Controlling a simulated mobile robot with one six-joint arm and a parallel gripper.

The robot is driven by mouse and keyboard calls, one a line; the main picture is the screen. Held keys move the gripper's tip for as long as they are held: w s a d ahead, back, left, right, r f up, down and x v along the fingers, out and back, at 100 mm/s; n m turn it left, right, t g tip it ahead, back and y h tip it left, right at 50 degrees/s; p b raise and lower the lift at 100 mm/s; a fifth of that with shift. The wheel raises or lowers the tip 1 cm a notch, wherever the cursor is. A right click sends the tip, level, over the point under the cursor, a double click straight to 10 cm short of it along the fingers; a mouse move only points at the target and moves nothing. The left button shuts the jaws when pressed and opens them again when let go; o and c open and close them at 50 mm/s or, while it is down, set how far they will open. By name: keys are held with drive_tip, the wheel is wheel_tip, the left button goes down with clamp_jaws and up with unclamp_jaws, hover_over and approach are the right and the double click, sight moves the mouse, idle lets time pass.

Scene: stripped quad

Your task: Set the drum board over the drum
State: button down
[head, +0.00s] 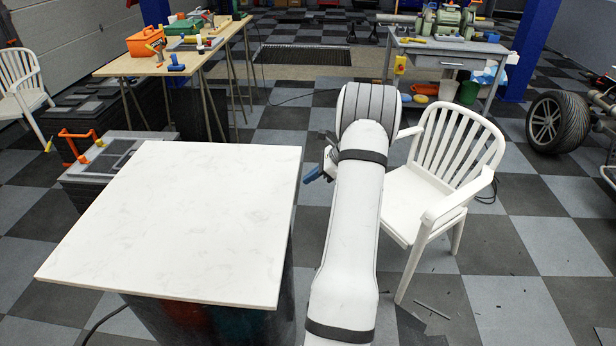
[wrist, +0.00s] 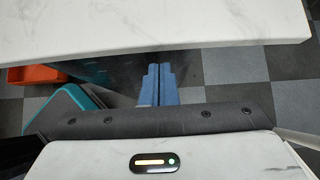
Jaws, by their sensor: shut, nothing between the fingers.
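The drum board, a white marbled slab (head: 185,215), lies flat at the left front in the head view. Its near edge overhangs a dark body (head: 270,318), perhaps the drum, mostly hidden beneath it. In the wrist view the board (wrist: 150,22) crosses the top of the picture. My gripper's blue fingers (wrist: 158,85) are shut together and empty, with their tips near the board's edge, apparently below it; contact cannot be told. In the head view my gripper (head: 312,174) shows as a small blue part just right of the board's right edge, partly hidden by my arm.
A white armchair (head: 440,185) stands close right of my arm. Behind the board are a dark cabinet (head: 85,185) with an orange handle and a wooden table (head: 130,65) with tools. A teal thing (wrist: 75,110) and an orange bin (wrist: 35,75) show under the board.

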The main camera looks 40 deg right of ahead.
drive_tip(key=d+f+b+v, duration=0.1)
drive_tip(key=v, duration=1.1)
drive_tip(key=shift+s, duration=0.35)
drive_tip(key=shift+a+f, duration=0.1)
